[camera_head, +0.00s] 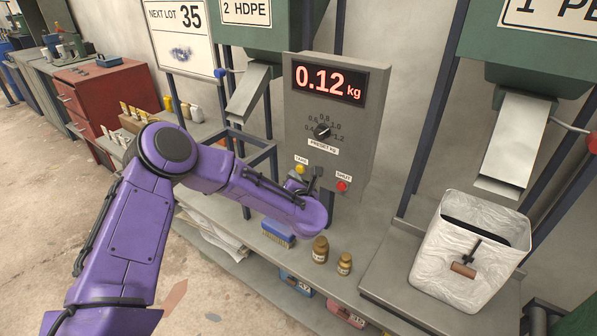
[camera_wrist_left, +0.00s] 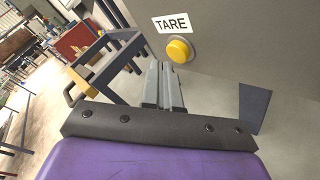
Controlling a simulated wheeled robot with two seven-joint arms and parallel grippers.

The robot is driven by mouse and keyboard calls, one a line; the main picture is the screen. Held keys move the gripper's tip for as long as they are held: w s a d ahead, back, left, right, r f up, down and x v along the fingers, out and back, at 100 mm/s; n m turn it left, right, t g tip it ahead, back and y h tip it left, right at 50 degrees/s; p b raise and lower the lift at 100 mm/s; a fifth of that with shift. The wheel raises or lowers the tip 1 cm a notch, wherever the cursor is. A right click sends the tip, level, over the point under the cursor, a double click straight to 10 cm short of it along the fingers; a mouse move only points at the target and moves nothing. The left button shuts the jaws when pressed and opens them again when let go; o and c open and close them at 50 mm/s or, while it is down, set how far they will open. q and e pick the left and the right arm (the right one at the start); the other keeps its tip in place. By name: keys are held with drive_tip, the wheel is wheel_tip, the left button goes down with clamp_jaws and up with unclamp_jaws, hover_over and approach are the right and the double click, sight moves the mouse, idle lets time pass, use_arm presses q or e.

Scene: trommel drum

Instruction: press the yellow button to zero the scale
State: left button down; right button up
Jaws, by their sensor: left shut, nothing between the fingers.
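The yellow button (camera_head: 300,169) sits low on the front of the grey scale panel (camera_head: 362,140), under a TARE label. It also shows in the left wrist view (camera_wrist_left: 179,50), up and right of my fingertips. The red display (camera_head: 328,83) reads 0.12 kg. My left gripper (camera_head: 316,172) is at the lower part of the panel, just right of the yellow button in the head view. In the left wrist view its fingers (camera_wrist_left: 163,68) are shut together and empty. The fingertips look apart from the button. My right gripper is not in view.
A red button (camera_head: 342,186) under a SHUT label is right of my left gripper. A dial (camera_head: 322,131) is above. Two brown jars (camera_head: 320,249) and a blue brush (camera_head: 278,233) stand on the bench below. A white bin (camera_head: 468,285) stands under the right chute.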

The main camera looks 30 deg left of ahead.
use_arm(q)
drive_tip(key=shift+w, duration=0.25)
drive_tip(key=shift+w+b, duration=0.4)
drive_tip(key=shift+b, duration=0.05)
idle(0.5)
drive_tip(key=shift+s, duration=0.15)
drive_tip(key=shift+s+p, duration=0.3)
drive_tip(key=shift+s, duration=0.4)
drive_tip(key=shift+s, duration=0.1)
drive_tip(key=s, duration=0.2)
drive_tip(key=s+p, duration=0.1)
drive_tip(key=s, duration=0.1)
drive_tip(key=shift+s+a, duration=0.2)
drive_tip(key=shift+s, duration=0.2)
